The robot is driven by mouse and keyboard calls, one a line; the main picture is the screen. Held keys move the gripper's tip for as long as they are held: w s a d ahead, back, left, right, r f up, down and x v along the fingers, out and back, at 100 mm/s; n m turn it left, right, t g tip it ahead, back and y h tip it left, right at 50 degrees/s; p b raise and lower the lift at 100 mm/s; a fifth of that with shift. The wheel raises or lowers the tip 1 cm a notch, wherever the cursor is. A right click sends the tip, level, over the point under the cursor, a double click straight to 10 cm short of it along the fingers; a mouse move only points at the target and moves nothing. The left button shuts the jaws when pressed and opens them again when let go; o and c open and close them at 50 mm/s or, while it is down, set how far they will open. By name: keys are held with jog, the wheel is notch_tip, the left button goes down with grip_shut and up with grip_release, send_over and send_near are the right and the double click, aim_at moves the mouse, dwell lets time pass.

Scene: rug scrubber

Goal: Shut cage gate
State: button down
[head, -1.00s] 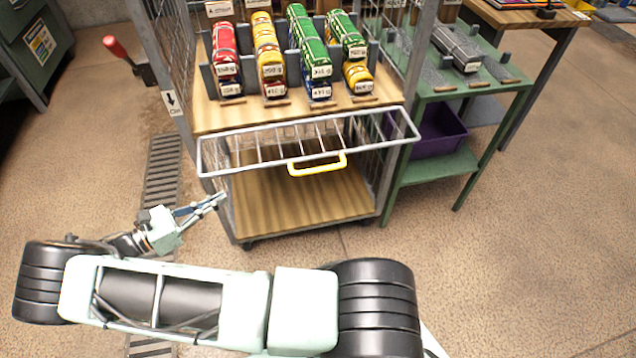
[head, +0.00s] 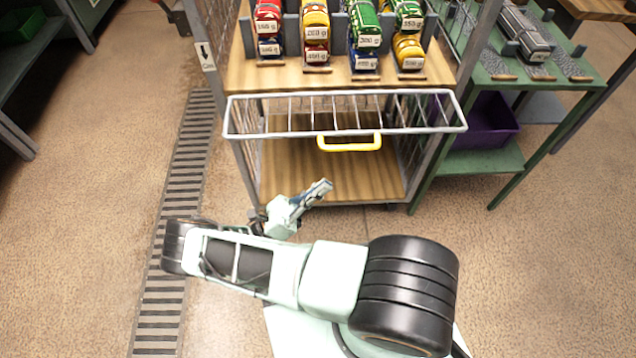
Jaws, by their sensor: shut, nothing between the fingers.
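The cage gate (head: 290,105) is a grey wire frame with a yellow handle (head: 349,142) on its near edge. It juts out toward me, folded down from the front of the cage trolley (head: 243,170) at about the level of the upper wooden shelf. My gripper (head: 324,188) is shut and empty. In the picture it lies below and a little left of the yellow handle, in front of the lower wooden shelf (head: 350,179), apart from the handle. I cannot tell its exact height or distance from the gate.
A green table (head: 560,88) with a purple bin (head: 487,125) stands close on the right. A floor drain (head: 185,170) runs along the left; the floor around is open.

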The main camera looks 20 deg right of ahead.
aim_at(357, 149)
jog(key=shift+w+d+r+p, duration=0.1)
jog(key=shift+d+r+p, duration=0.2)
jog(key=shift+d+r, duration=0.85)
jog(key=shift+w+d+r+p, duration=0.1)
jog(key=shift+d+r+p, duration=0.3)
jog(key=shift+r, duration=1.3)
jog(key=shift+w+d+r+p, duration=0.1)
jog(key=shift+d+r+p, duration=0.1)
jog(key=shift+d+r, duration=1)
jog(key=shift+a+r, duration=0.25)
